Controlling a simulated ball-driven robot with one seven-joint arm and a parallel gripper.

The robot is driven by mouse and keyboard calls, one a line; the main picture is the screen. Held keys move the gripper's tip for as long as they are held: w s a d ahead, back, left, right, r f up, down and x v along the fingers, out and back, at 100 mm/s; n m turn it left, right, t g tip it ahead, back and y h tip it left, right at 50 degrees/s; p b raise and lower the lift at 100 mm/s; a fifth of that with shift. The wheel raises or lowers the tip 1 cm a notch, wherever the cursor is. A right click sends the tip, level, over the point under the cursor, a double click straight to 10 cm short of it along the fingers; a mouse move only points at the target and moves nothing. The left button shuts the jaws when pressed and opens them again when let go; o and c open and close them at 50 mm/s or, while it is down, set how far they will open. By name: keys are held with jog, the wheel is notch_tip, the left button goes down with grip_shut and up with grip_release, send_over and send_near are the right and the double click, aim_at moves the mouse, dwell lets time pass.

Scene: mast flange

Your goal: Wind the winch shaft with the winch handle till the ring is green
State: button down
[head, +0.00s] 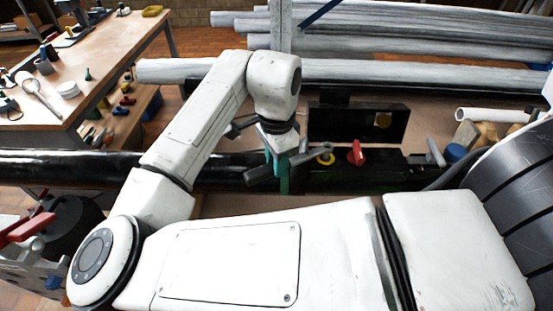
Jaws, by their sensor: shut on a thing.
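My gripper (277,172) points down near the middle of the head view, with its teal fingers shut on a grey bar that looks like the winch handle (258,175). The handle's dark end sticks out to the left of the fingers, and its other end runs right towards a yellow ring (325,158). The ring shows yellow, not green. The winch shaft is not clearly visible; whether the handle is seated on it I cannot tell. My wrist and fingers hide part of the handle.
A red knob (357,153) stands just right of the ring, before a dark upright plate (340,122). A long black tube (95,171) runs leftwards. Grey poles (430,70) lie behind. A wooden workbench (110,50) with tools is at the back left.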

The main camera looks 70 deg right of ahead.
jog(key=shift+f+b, duration=0.5)
jog(key=shift+f, duration=0.35)
dwell(0.3)
jog(key=shift+w+d+m+b, duration=0.35)
jog(key=shift+w+d+m, duration=0.6)
jog(key=shift+m, duration=0.15)
jog(key=shift+w+d+m, duration=0.75)
jog(key=shift+d+m, duration=0.15)
jog(key=shift+m, duration=0.1)
jog(key=shift+w+d+m+b, duration=0.15)
jog(key=shift+w+d+m, duration=0.15)
jog(key=shift+d+m, duration=0.4)
jog(key=shift+w+d+m+b, duration=0.15)
jog(key=shift+w+d+m, duration=0.15)
jog(key=shift+d+m, duration=0.45)
jog(key=shift+w+d+m+b, duration=0.15)
jog(key=shift+w+d+m, duration=0.15)
jog(key=shift+d+m, duration=0.4)
jog(key=shift+d, duration=0.15)
